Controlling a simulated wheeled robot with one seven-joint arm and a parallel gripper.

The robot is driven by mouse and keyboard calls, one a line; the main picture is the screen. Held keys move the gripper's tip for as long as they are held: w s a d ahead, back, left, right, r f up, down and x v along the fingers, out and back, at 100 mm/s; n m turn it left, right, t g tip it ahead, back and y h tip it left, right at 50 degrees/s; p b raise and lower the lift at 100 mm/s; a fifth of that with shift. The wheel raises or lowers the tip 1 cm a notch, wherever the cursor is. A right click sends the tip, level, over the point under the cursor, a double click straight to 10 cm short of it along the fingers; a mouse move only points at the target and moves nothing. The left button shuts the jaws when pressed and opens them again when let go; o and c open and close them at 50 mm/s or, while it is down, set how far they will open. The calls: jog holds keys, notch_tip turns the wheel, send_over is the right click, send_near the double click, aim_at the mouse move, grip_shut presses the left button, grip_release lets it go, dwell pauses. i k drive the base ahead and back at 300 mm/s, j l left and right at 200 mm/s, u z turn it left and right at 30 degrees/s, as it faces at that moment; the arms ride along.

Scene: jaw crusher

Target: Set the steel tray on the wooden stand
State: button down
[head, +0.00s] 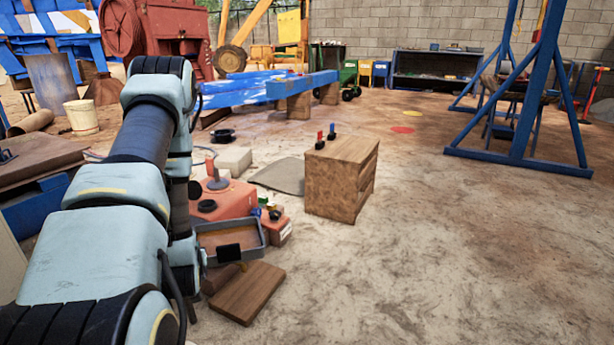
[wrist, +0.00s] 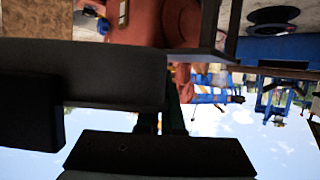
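The steel tray (head: 264,238), grey-rimmed with a brown inside, is low at the lower middle of the head view, beside an orange-red box. My gripper (head: 229,253) is at the tray's near wall. A black finger overlaps that wall, but I cannot tell whether both fingers close on it. In the wrist view, dark finger and wall shapes fill the foreground, and a grey wall (wrist: 205,52) crosses the top, probably the tray's. The wooden stand (head: 335,186), a boxy block, stands on the floor right of the tray, apart from it.
A wooden slab (head: 247,292) lies in front of the tray. The orange-red box (head: 222,200) and a grey mat (head: 280,176) lie behind it. A blue frame (head: 520,140) stands at the right. The floor right of the wooden block is clear.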

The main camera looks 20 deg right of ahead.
aim_at(347, 148)
jog(key=i+l+u, duration=0.1)
jog(key=l, duration=0.35)
jog(key=i+l+u, duration=0.1)
jog(key=l, duration=0.35)
jog(key=i+l+u, duration=0.1)
jog(key=l, duration=0.4)
jog(key=i+l+u, duration=0.1)
jog(key=l, duration=0.4)
jog(key=i, duration=0.1)
